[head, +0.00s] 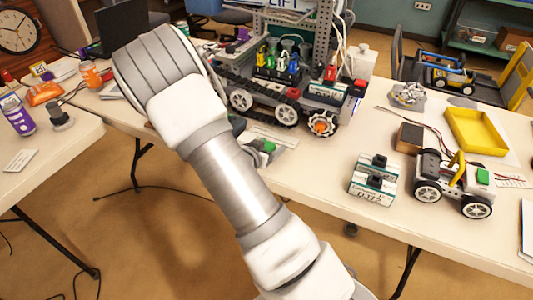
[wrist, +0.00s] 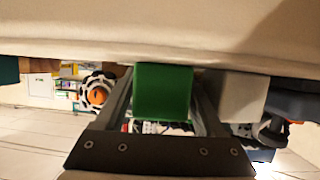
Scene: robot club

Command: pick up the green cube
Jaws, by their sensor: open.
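The green cube (wrist: 163,92) is in the middle of the wrist view, between the two fingers of my gripper (wrist: 163,82). The fingers stand apart, one on each side of the cube, and I cannot tell whether either touches it. In the head view a small green patch that looks like this cube (head: 268,147) shows near the front edge of the table, beside the grey parts of my gripper (head: 262,153). My arm hides part of that area.
A pale grey block (wrist: 243,96) is just right of the fingers in the wrist view. A large wheeled robot (head: 290,105) stands behind the cube on the table. Battery boxes (head: 373,182), a white toy car (head: 455,185) with a green block, and a yellow tray (head: 480,135) are to the right.

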